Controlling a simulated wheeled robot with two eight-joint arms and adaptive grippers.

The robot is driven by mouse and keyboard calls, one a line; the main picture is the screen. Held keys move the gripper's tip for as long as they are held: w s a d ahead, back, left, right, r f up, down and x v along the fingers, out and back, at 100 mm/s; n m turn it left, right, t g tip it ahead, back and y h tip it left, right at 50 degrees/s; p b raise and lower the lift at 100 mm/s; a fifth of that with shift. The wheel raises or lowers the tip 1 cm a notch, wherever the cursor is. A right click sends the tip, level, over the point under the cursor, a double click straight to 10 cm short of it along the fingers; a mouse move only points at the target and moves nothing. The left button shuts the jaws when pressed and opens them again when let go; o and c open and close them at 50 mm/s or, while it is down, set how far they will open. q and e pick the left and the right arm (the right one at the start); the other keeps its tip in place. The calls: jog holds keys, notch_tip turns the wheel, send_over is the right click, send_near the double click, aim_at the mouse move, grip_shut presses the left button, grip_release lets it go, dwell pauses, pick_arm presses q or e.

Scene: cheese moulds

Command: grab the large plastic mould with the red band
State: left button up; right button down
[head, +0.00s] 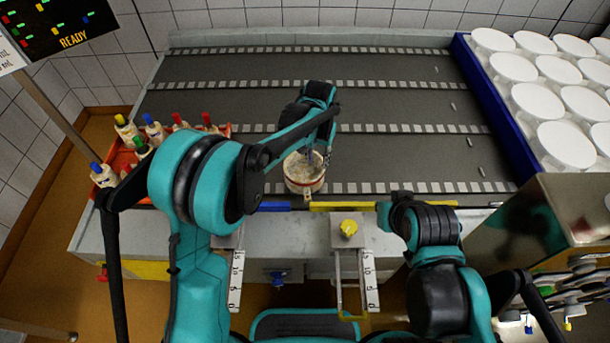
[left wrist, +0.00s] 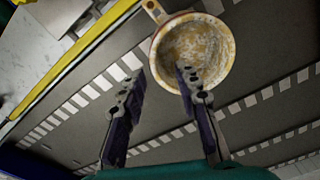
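A round whitish mould (head: 304,183) with a reddish band stands on the dark conveyor near its front edge. In the left wrist view the mould (left wrist: 218,80) is seen from above, open, with a stained inside and a small tab on its rim. My left gripper (head: 319,156) is above its right side in the head view. In the left wrist view the left gripper (left wrist: 160,72) is open; one fingertip overlaps the mould's opening and the other is outside its wall. I cannot tell whether either finger touches it.
A red crate (head: 119,158) of small bottles with coloured caps stands at the left of the conveyor. A blue-edged tray (head: 480,95) of white discs is at the right. A yellow bar (head: 340,207) runs along the front edge.

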aim_at(322, 173)
pick_arm(q)
jog(key=shift+g, duration=0.3)
jog(key=f+b, duration=0.1)
jog(key=f, duration=0.2)
jog(key=d+f+b, duration=0.1)
jog(key=f, duration=0.3)
jog(key=f+b, duration=0.1)
jog(key=f, duration=0.3)
jog(key=shift+w+d+b, duration=0.3)
jog(key=shift+w+d, duration=0.05)
jog(key=shift+d, duration=0.05)
jog(key=shift+r, duration=0.1)
jog(key=shift+c, duration=0.6)
grip_shut()
